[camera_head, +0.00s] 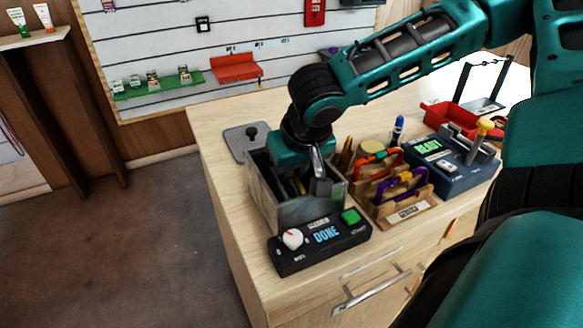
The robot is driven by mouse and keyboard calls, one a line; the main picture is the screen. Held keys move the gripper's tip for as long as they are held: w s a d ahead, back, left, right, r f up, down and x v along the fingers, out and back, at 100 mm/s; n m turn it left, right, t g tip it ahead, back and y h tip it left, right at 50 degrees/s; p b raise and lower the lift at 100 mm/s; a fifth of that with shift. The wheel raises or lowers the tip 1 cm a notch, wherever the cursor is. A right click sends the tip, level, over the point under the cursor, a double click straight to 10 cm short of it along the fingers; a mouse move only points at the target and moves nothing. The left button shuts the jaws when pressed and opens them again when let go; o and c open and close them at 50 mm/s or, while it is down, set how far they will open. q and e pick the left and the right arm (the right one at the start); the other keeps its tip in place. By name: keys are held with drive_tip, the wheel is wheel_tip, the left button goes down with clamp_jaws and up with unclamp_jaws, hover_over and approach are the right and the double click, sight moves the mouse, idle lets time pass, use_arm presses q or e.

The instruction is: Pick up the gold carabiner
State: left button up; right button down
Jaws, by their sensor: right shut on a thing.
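My right gripper (305,183) points down into an open grey metal tank (310,214) on the wooden counter. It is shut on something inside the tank. A small yellow-gold piece (299,184) shows by the fingers and looks like part of the gold carabiner. The tank walls and my gripper hide most of it. A black control box (322,250) in front of the tank has a white knob, a green button and a display reading "DONE". My left gripper is not in view.
Right of the tank, a wooden organizer (405,213) holds an orange carabiner (378,164) and a purple one (404,182). A grey plate (240,140) lies behind the tank.

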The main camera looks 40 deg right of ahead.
wheel_tip(320, 180, up, 9)
drive_tip(key=shift+f+p, duration=0.15)
drive_tip(key=shift+p, duration=1.05)
wheel_tip(320, 180, up, 11)
drive_tip(key=c, duration=1.7)
unclamp_jaws()
clamp_jaws()
